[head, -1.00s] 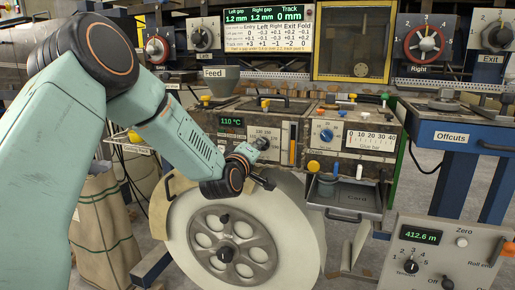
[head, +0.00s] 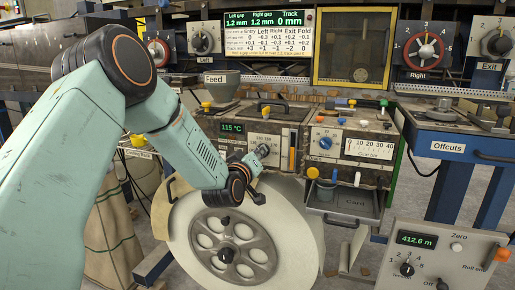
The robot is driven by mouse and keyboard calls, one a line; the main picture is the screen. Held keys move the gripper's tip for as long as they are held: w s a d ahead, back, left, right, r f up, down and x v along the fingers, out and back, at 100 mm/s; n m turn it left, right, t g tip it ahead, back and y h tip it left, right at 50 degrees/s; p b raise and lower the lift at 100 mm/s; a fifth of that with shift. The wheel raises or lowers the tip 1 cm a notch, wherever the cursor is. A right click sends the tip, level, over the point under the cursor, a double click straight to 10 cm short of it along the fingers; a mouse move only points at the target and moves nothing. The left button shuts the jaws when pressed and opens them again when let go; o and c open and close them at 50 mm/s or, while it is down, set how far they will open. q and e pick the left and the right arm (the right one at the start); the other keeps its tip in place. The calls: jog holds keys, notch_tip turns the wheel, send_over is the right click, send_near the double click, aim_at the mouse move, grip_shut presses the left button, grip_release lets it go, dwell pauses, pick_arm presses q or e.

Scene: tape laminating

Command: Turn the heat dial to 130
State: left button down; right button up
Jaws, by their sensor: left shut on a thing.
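The heat dial (head: 265,142) sits on the front of the heater box in the middle of the view, with small temperature numbers around it. My left gripper (head: 260,154) is at the dial and shut on its knob. The gripper and wrist cover much of the dial, so its pointer cannot be read. The green heat display (head: 231,128) left of the dial reads 115 °C. My right gripper is not in view.
A large pale tape roll (head: 300,240) with a grey hub stands just below my left wrist. The glue box (head: 355,148) with a blue knob is to the right, above the Cord drawer (head: 345,203). A length counter (head: 417,239) stands lower right.

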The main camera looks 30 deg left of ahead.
pick_arm(q)
jog(key=shift+d+f+m+p, duration=0.15)
jog(key=shift+m+p, duration=0.6)
jog(key=shift+m, duration=0.45)
jog(key=c, duration=1.4)
grip_release()
jog(key=v, duration=1.2)
